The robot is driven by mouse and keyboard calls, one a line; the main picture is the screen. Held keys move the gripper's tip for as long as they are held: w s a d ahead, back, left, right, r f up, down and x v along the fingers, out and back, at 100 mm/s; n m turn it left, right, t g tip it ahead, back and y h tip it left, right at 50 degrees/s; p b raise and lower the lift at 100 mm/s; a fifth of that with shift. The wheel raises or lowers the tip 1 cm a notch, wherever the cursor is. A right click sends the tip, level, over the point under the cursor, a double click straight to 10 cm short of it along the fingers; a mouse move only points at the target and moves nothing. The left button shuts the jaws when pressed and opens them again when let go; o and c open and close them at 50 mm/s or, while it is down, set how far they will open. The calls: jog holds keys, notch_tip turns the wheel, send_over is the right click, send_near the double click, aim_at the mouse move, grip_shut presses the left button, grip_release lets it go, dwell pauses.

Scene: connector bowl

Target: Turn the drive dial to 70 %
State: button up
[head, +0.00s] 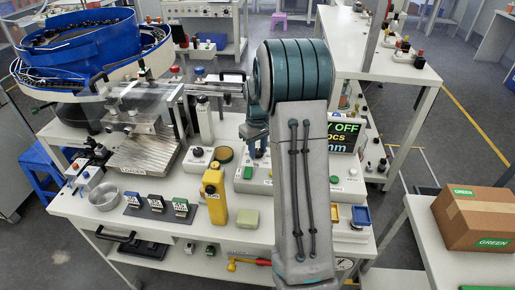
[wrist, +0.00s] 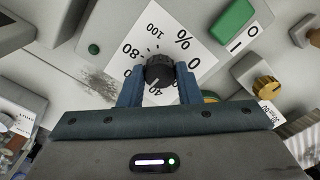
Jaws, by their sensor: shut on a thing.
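The drive dial (wrist: 158,68) is a black ribbed knob on a white scale plate (wrist: 190,30) in the wrist view. The plate shows a % sign and printed numbers, with 100 and 80 above and left of the knob and 0 to its right. Some low numbers are partly covered. My gripper (wrist: 159,78) is shut on the dial, with one blue finger on each side. I cannot read the dial's pointer clearly. In the head view my gripper (head: 256,138) reaches down to the panel on the table, and the dial is hidden there.
A green rocker switch (wrist: 232,20) and a tan knob (wrist: 266,87) sit near the dial. In the head view a yellow device (head: 214,196) stands left of my arm. A dark display (head: 346,135) reading OFF is right, partly covered by my arm.

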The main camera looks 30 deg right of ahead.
aim_at(258, 151)
jog(key=shift+m, duration=0.4)
jog(key=m, duration=0.4)
jog(key=shift+m, duration=2.8)
jog(key=shift+w, duration=0.1)
jog(key=o, duration=1)
jog(key=shift+c, duration=0.2)
jog(key=shift+r, duration=0.15)
notch_tip(258, 151, up, 14)
jog(key=shift+f, duration=0.2)
